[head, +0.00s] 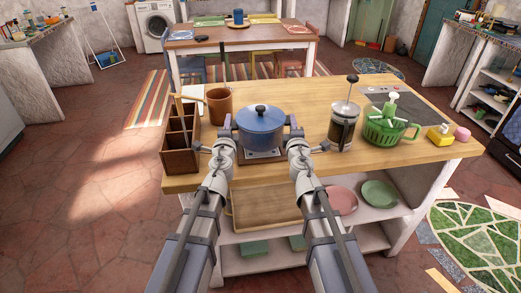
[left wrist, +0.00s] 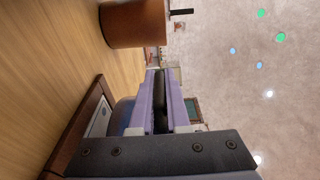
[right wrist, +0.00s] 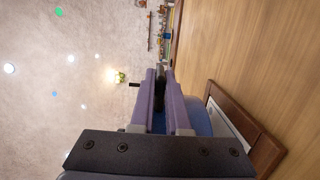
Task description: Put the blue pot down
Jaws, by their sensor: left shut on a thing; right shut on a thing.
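The blue pot (head: 260,130) with its lid on is upright at the front middle of the wooden counter, between my two grippers. My left gripper (head: 231,123) is shut on its left handle and my right gripper (head: 292,122) is shut on its right handle. Under the pot is a dark wooden-framed trivet with a pale tile (head: 262,155); I cannot tell whether the pot touches it. In the left wrist view the pot (left wrist: 123,114) is partly hidden behind the fingers. It also shows in the right wrist view (right wrist: 196,117).
Left of the pot are a brown compartment box (head: 180,143) and a terracotta mug (head: 219,104). To the right stand a French press (head: 343,128) and a green colander (head: 388,130). Behind the pot the counter is bare.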

